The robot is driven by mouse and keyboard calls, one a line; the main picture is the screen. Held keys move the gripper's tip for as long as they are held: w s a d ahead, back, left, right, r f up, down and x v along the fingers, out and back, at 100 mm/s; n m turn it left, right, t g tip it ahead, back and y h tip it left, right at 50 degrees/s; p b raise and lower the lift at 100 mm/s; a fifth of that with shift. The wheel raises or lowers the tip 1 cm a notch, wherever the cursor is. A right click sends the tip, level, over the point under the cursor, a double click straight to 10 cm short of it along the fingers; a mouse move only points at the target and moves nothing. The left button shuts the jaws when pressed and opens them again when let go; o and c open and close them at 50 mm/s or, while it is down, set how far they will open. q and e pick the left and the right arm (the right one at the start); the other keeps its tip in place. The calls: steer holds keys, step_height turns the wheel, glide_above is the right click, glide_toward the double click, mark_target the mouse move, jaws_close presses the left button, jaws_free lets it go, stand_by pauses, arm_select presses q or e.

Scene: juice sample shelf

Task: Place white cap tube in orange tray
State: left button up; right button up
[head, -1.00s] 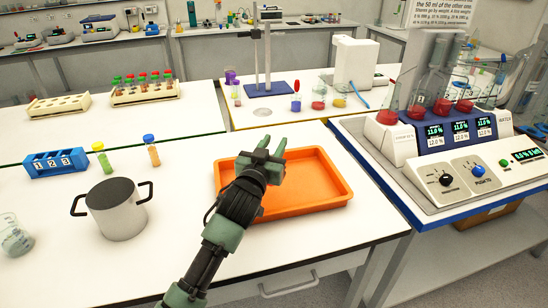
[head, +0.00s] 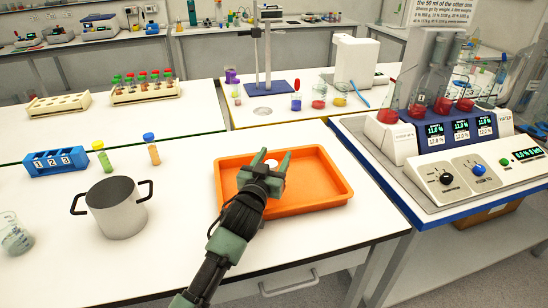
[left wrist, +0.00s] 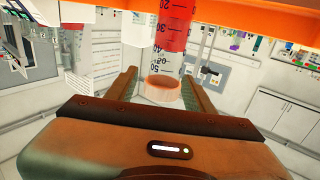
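My left gripper (head: 272,158) is over the orange tray (head: 330,178), its two fingers spread apart. A round white cap (head: 271,163) shows between the fingers; the tube below it is hidden in the head view. In the left wrist view the graduated tube (left wrist: 172,38) with red contents lies between the open fingers, its pale cap end (left wrist: 162,92) towards the palm. A gap shows beside the cap. I cannot tell whether the tube's bottom touches the tray floor. The tray's orange edge (left wrist: 270,38) crosses the top of that view. My right gripper is not in view.
A metal pot (head: 116,212), a blue rack (head: 55,161), a green-yellow tube (head: 103,158) and an orange tube with blue cap (head: 152,150) stand left of the tray. A beaker (head: 14,236) is at the far left. The machine (head: 465,180) stands to the right.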

arm_select(q)
steer(key=shift+r, duration=0.1)
steer(key=b+v, duration=0.1)
steer(key=v, duration=1.1)
